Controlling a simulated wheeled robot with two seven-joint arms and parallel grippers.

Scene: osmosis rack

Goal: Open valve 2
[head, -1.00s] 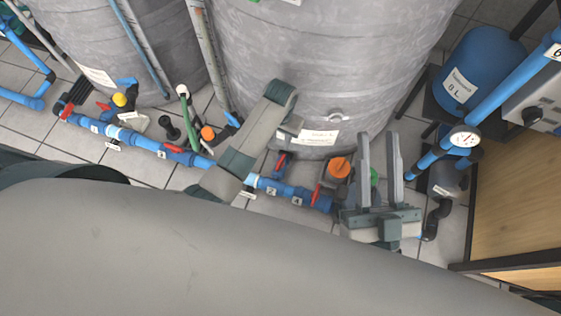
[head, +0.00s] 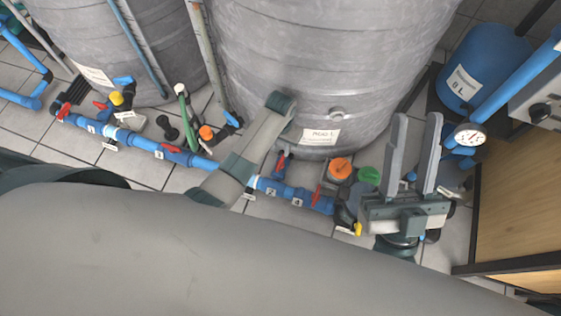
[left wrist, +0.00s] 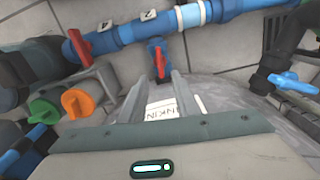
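A blue pipe in the head view carries a label 2 (head: 270,191) and a label 4 (head: 297,202). A short blue branch by label 2 has a red handle (head: 281,160). In the left wrist view this red handle (left wrist: 159,64) lies ahead of my left gripper (left wrist: 158,80), between the lines of its two fingers. The fingers are apart and hold nothing visible; contact with the handle cannot be told. My right gripper (head: 414,155) is open and empty, right of the pipe.
Another red handle (head: 317,195) sits on the pipe near label 4. An orange cap (head: 340,169) and a green cap (head: 369,175) stand close to my right gripper. A large grey tank (head: 330,70) rises behind. A pressure gauge (head: 470,135) is at the right.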

